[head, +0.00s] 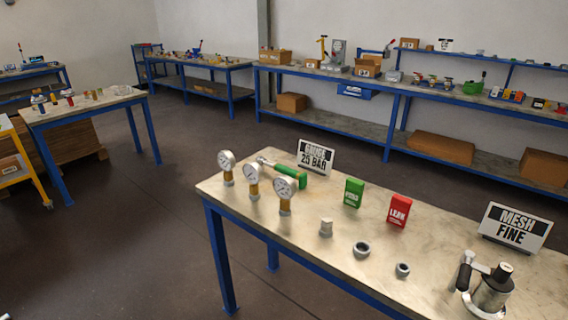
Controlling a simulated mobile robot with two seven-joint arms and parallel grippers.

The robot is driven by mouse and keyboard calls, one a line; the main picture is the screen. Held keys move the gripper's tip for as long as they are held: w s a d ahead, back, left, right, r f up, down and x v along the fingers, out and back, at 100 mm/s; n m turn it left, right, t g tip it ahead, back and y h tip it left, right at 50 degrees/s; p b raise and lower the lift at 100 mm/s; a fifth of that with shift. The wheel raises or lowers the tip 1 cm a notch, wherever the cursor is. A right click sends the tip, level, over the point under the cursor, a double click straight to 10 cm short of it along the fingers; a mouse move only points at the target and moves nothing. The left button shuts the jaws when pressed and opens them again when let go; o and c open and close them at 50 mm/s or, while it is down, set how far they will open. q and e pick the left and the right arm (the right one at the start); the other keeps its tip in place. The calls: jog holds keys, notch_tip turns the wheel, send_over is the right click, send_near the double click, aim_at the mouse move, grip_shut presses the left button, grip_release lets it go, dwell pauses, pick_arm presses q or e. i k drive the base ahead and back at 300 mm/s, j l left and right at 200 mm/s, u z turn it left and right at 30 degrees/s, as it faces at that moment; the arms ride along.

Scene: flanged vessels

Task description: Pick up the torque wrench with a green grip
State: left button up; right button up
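The torque wrench with a green grip (291,174) lies on the near workbench (330,250), behind the pressure gauges. Its metal head end points to the left and back, and its green grip points to the right and front. The rightmost gauge (284,189) stands in front of it and seems to hide a little of the wrench. Neither of my grippers can be made out in the head view.
Two more gauges (227,165) (253,178) stand left of the wrench. A "20 BAR" sign (316,157) stands close behind it. Green (353,192) and red (399,210) boxes, small metal fittings (361,250) and a metal vessel (492,291) are to the right. The floor left of the bench is clear.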

aim_at(302, 176)
jog(key=i+j+z, duration=0.1)
jog(key=i+j, duration=0.2)
jog(key=i+j+z, duration=0.1)
jog(key=i+j, duration=0.2)
jog(key=i+j+z, duration=0.1)
jog(key=i+j, duration=0.2)
jog(key=i+j+z, duration=0.1)
jog(key=i+j, duration=0.2)
jog(key=j, duration=0.2)
jog(key=i+j+z, duration=0.1)
jog(key=i+j, duration=0.15)
jog(key=j, duration=0.15)
jog(key=i+j, duration=0.25)
jog(key=j, duration=0.2)
jog(key=i+j+z, duration=0.15)
jog(key=j, duration=0.25)
jog(key=k+z, duration=0.1)
jog(key=z, duration=0.2)
jog(key=i+j+u, duration=0.2)
